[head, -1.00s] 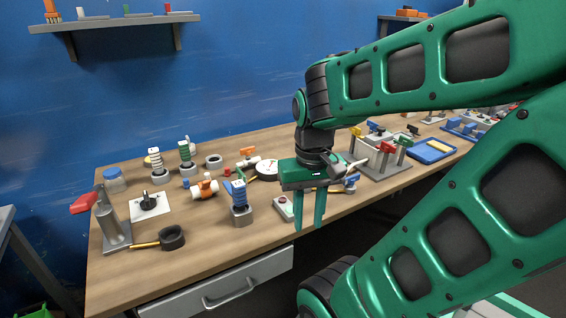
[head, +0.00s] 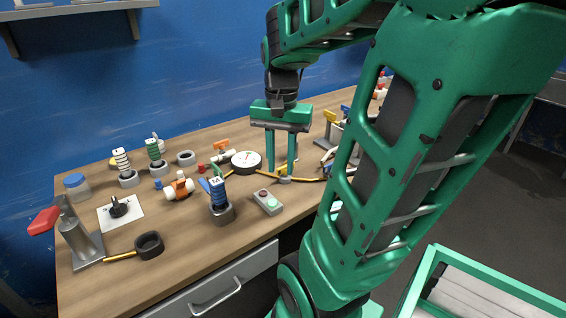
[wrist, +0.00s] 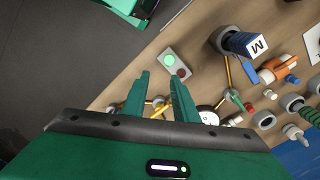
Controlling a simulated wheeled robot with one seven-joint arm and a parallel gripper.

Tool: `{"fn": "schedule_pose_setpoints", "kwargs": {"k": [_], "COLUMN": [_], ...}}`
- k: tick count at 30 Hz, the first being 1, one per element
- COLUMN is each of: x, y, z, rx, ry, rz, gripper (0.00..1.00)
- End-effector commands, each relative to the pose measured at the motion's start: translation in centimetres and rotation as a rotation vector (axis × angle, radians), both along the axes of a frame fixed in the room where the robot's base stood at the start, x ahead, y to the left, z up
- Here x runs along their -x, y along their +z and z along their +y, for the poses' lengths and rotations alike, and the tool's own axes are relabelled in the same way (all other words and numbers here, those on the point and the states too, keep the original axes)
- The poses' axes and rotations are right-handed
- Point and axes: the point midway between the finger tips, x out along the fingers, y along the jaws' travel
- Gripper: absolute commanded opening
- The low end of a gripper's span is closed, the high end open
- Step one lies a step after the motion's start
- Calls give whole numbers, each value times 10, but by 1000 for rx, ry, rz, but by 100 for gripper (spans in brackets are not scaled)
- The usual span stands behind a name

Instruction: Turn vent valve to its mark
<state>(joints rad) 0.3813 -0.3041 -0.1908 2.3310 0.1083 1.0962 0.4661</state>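Several small valves lie on the bench, and I cannot tell by a label which is the vent valve. One has a white and orange body with an orange handle (head: 180,187); it also shows in the wrist view (wrist: 280,68). Another, with an orange lever (head: 221,146), lies behind it. A black knob on a white plate (head: 120,206) sits at the left. My gripper (head: 281,171) is open, pointing down over the bench right of the gauge, apart from these valves. In the wrist view its fingers (wrist: 160,80) are spread with nothing gripped.
A button box (head: 267,202) with a red and a green button is in front of my gripper. A round gauge (head: 246,161), yellow tubing (head: 305,179) and a blue block marked M (head: 218,193) are close by. A grey stand with a red handle (head: 76,235) is at the left edge.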

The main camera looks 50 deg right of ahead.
Motion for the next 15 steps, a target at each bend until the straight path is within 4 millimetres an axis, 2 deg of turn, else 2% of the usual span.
{"fn": "schedule_pose_setpoints", "kwargs": {"k": [1,6,10,15], "x": [-14,-48,-61,-67], "y": [6,19,23,19], "z": [-19,-68,-93,-104], "rx": [1,2,2,0], "ry": [-115,-450,-607,-680], "rz": [4,2,2,1], "gripper": [27,27,27,27]}}
